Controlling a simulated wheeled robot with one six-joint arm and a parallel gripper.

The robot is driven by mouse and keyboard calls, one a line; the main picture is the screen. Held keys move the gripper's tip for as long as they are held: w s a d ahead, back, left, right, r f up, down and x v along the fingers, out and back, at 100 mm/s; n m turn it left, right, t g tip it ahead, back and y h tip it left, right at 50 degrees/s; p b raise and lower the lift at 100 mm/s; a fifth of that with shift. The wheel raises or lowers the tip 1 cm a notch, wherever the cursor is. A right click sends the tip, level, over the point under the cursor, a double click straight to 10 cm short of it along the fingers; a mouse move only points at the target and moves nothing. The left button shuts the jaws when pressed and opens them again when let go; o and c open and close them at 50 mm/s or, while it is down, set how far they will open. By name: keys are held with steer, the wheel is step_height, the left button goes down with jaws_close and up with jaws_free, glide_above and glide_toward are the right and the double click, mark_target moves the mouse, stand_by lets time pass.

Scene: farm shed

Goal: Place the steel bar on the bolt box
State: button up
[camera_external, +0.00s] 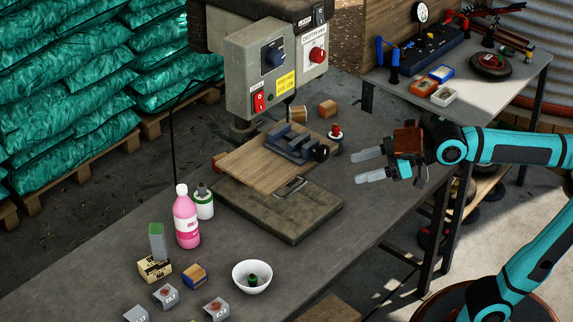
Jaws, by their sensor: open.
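A grey block with a greenish face (157,243), which looks like the steel bar, stands upright at the front left of the bench. Its lower end meets the top of a small cream box with dark print (154,271), which looks like the bolt box. It appears to rest on that box, but I cannot make out the contact clearly. My gripper (369,166) is open and empty above the right side of the bench, its fingers pointing left. It is well apart from the bar and box.
A pink bottle (186,220) and a white-green bottle (204,205) stand right of the box. The drill press base (290,215) fills the middle.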

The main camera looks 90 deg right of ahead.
steer(key=s+f+t, duration=0.1)
steer(key=s+f, duration=0.2)
steer(key=s, duration=0.3)
steer(key=s+a+f+t, duration=0.1)
steer(key=s+f+t, duration=0.1)
steer(key=s, duration=0.4)
steer(key=shift+s+f+y, duration=0.2)
steer(key=shift+f+y, duration=0.1)
steer(key=shift+f, duration=0.5)
